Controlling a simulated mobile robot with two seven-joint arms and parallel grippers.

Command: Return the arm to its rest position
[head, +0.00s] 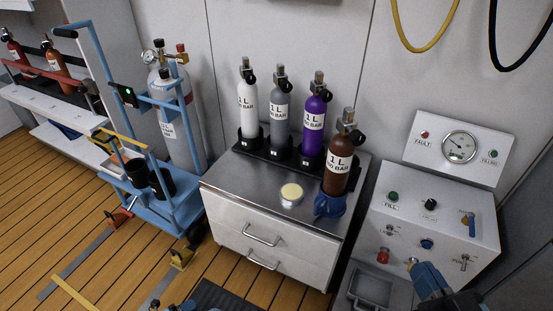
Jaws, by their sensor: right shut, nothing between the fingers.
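My right gripper (416,270), blue and dark with a small pale tip, comes in at the bottom right. It is shut and empty, in front of the lower part of the white fill panel box (462,222). The picture does not show clearly whether it touches the box. Small blue and dark parts show at the bottom edge, left of centre. They may be my left gripper, but they are cut off and its jaws cannot be made out.
A drawer cabinet (228,184) carries a rack with white, grey and purple bottles. A brown bottle (337,172) stands in a blue holder, near a round pale-topped tin (291,194). A blue trolley (178,208) with a large grey cylinder stands left. A grey tray (371,287) lies low beside my right gripper.

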